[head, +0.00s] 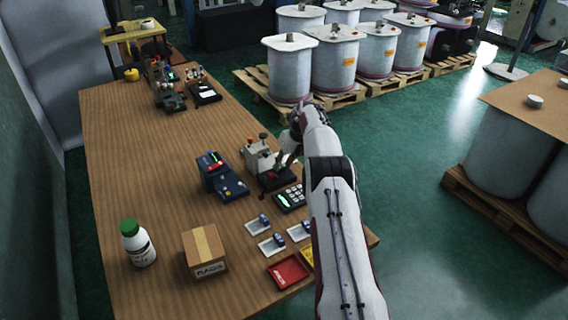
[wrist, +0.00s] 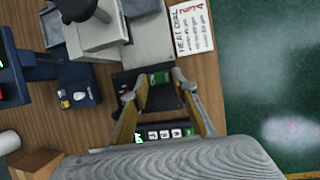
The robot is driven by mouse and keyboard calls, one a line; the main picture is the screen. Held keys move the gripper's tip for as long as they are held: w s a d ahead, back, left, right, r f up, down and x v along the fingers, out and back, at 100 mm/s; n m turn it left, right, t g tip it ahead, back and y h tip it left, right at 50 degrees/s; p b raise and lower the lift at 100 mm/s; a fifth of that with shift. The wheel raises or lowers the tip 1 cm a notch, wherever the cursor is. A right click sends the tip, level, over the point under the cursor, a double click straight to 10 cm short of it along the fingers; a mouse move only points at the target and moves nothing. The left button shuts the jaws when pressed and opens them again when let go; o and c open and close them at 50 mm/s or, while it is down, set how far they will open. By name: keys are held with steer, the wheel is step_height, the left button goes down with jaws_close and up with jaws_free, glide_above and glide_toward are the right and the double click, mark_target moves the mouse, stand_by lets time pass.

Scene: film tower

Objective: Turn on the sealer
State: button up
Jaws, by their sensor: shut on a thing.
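The sealer (head: 258,157) stands near the right edge of the wooden table, with a pale body, dark knobs and a black base. In the wrist view its pale body (wrist: 95,35) is at the top, above the black base (wrist: 125,80) with a small green label. My gripper (head: 284,163) is at the sealer's right front side. In the wrist view my gripper (wrist: 158,92) has a finger on each side of a dark part of the sealer's base and is shut on it. The exact contact and the switch position are hard to make out.
A keypad device (head: 290,198) sits close in front of the sealer. A dark blue device (head: 222,177) stands to the left. A heat dial card (wrist: 192,27) lies beside the sealer. A box (head: 205,250), a bottle (head: 138,244) and a red tray (head: 288,271) are nearer.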

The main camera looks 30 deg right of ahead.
steer(key=shift+a+h, duration=0.1)
steer(key=shift+h, duration=0.3)
stand_by(0.3)
steer(key=o, duration=1.1)
steer(key=shift+v, duration=6)
steer(key=shift+s, duration=0.1)
